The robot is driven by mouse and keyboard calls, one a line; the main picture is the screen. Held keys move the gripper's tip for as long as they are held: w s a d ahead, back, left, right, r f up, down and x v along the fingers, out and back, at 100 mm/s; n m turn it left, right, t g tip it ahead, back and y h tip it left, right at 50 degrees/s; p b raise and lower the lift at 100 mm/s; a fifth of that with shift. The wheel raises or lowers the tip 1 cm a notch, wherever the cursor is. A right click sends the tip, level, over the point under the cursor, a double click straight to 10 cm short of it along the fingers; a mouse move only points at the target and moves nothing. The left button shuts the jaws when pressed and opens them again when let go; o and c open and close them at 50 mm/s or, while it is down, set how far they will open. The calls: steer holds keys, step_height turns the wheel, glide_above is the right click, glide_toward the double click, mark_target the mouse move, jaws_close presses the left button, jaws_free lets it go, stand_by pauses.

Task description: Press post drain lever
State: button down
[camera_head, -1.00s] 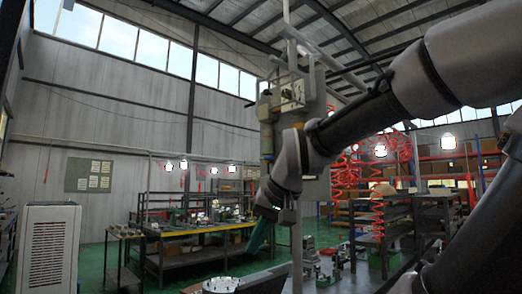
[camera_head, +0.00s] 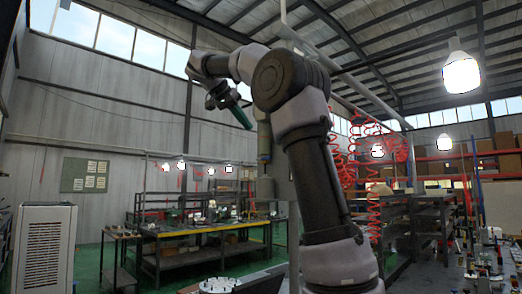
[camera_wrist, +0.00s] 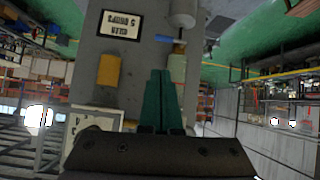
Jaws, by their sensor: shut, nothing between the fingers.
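My gripper (camera_head: 245,119) is raised high in the head view, its green fingers pointing down and right towards the post. In the wrist view the two fingers (camera_wrist: 160,73) lie side by side, shut and empty, in front of the grey post (camera_wrist: 135,55). A small blue piece (camera_wrist: 166,39), perhaps the drain lever, shows just beyond the fingertips; I cannot tell whether they touch. An orange cylinder (camera_wrist: 109,70) and a tan cylinder (camera_wrist: 177,67) flank the fingers. In the head view my arm hides most of the post (camera_head: 281,180).
An upside-down label plate (camera_wrist: 115,24) is on the post, and a pale box (camera_wrist: 92,121) sits at its side. Workbenches (camera_head: 205,235) stand behind, a white cabinet (camera_head: 45,245) at left. Red coiled hoses (camera_head: 375,180) hang at right.

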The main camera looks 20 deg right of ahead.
steer(key=shift+w+a+r+m+h, duration=0.2)
steer(key=shift+a+r+m+h, duration=0.3)
steer(key=shift+r, duration=0.4)
steer(key=shift+s+a+f+x, duration=0.1)
steer(key=shift+a+f+x, duration=0.25)
steer(key=shift+x, duration=1.8)
steer(key=shift+s+a+f+x, duration=0.15)
steer(key=shift+f+x, duration=0.4)
steer(key=shift+x, duration=1.55)
steer(key=shift+a+f+x, duration=0.3)
steer(key=shift+f+x, duration=0.15)
steer(key=shift+x, duration=1.7)
